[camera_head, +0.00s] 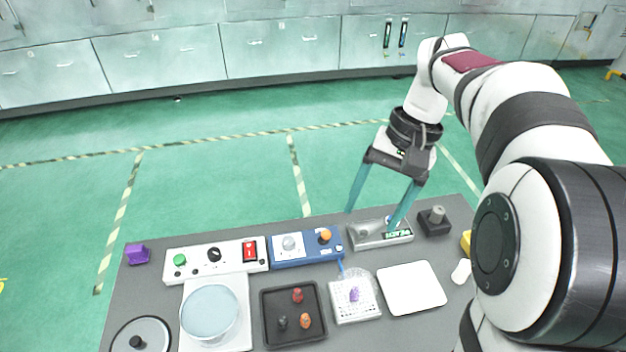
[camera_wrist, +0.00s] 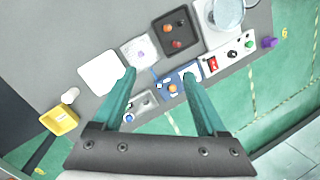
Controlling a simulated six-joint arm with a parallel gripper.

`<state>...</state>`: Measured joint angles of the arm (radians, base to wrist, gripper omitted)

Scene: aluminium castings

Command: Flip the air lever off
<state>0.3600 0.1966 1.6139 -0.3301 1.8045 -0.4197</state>
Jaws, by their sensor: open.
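No control is clearly readable as the air lever. The candidates stand along the far edge of the table. A blue panel (camera_head: 307,254) carries a pale knob (camera_head: 289,243) and an orange knob (camera_head: 325,235); it also shows in the wrist view (camera_wrist: 187,73). To its right is a grey unit (camera_head: 366,241) with a green and black label, partly hidden by a finger. A small dark box with a grey knob (camera_head: 437,214) stands beyond it. My gripper (camera_head: 370,220) is open and empty above the grey unit, its teal fingers pointing down. The wrist view shows the fingers spread (camera_wrist: 159,75).
A white panel (camera_head: 219,259) has a green button, a black knob and a red switch. A black tray (camera_head: 269,328) holds small knobbed parts. A white plate (camera_head: 411,288), a round bowl (camera_head: 209,312), a purple block (camera_head: 137,254) and a yellow bin (camera_wrist: 60,121) are also around.

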